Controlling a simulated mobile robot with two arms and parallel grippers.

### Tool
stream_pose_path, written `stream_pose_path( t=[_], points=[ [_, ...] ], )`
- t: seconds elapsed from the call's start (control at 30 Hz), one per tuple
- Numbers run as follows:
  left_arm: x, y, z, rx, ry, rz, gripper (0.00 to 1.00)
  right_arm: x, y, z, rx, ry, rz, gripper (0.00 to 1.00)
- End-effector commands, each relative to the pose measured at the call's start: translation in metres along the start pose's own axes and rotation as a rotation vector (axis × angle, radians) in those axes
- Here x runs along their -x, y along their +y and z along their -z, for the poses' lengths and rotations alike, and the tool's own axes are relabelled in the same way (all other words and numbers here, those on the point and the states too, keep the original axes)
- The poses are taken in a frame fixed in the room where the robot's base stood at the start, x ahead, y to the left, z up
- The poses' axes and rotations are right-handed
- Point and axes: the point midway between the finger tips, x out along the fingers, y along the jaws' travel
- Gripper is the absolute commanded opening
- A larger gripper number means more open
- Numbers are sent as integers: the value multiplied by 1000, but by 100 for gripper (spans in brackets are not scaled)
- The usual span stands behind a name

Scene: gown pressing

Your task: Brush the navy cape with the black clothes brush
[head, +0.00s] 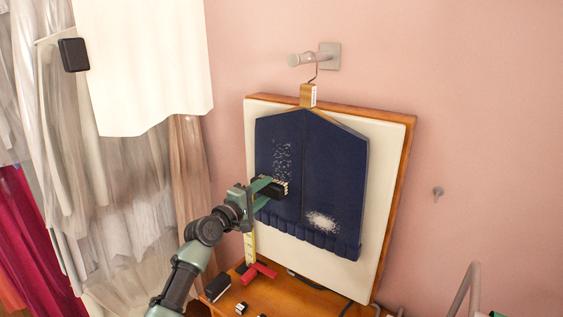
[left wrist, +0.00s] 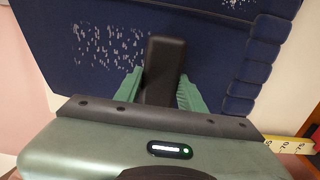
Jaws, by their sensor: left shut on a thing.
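The navy cape (head: 334,180) hangs on a hanger (head: 308,94) from a wall peg, in front of a white padded board. A speckled pale patch (head: 282,158) shows on its upper left, and a denser white patch (head: 322,222) near its lower hem. My left gripper (head: 268,189) is shut on the black clothes brush (head: 281,187), at the cape's left side below the speckles. The left wrist view shows the brush (left wrist: 162,70) between the green fingers, with speckles (left wrist: 108,45) to its left. Whether the bristles touch the cloth is unclear. My right gripper is out of view.
The white board (head: 385,185) has a wooden frame. Below, a wooden table (head: 283,291) holds a red object (head: 258,271), a black block (head: 218,287) and a yellow measuring strip (head: 250,247). Pale garments (head: 85,180) hang at left.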

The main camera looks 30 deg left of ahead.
Motion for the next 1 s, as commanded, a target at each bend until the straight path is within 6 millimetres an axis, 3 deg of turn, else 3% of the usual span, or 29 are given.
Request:
stream_pose_path(
  t=[0.03,1.0],
  points=[
    [0,13,0,0,0,-3,0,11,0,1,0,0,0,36],
    [0,109,0,0,0,-3,0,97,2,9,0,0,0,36]
  ],
)
